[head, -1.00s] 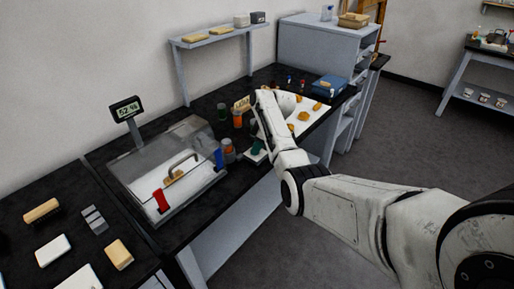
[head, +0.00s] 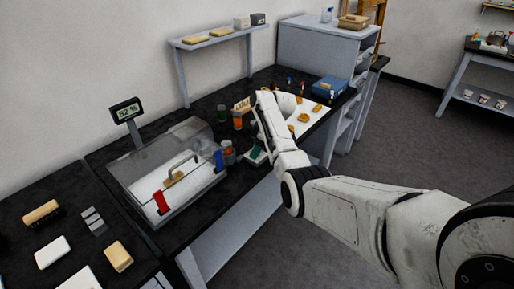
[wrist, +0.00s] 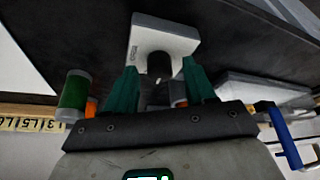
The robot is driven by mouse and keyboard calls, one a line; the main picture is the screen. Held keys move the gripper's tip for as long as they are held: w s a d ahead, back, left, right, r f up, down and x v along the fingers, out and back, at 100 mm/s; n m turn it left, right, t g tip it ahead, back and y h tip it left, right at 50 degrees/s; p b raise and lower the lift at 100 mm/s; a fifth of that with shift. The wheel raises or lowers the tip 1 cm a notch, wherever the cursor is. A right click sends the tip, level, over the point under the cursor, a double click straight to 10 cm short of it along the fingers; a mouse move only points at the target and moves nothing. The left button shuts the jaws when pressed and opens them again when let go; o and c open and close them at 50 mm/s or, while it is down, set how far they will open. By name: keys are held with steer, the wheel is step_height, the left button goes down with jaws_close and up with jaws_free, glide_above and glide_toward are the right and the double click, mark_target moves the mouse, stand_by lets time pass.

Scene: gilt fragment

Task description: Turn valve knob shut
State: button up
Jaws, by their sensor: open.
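In the wrist view, a dark round knob (wrist: 159,66) with a small white mark stands on a pale square block (wrist: 150,32). My gripper (wrist: 160,76) has green fingers that are spread apart, one on each side of the knob in the picture. I see no clear contact, and I cannot tell how deep the knob sits between them. In the head view my gripper (head: 257,153) is low over the bench, right of the jars. The knob is hidden there behind my gripper and arm.
A clear-lidded box (head: 165,170) with red and blue clips stands left of my gripper. An orange jar (head: 238,121) and other jars stand close by. A white sheet (head: 312,113) with several tan pieces lies beyond my wrist. A blue box (head: 329,87) is farther back.

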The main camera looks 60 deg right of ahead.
steer(key=v, duration=1)
steer(key=shift+s+r+b, duration=0.2)
steer(key=shift+r+b, duration=0.15)
steer(key=shift+b, duration=0.1)
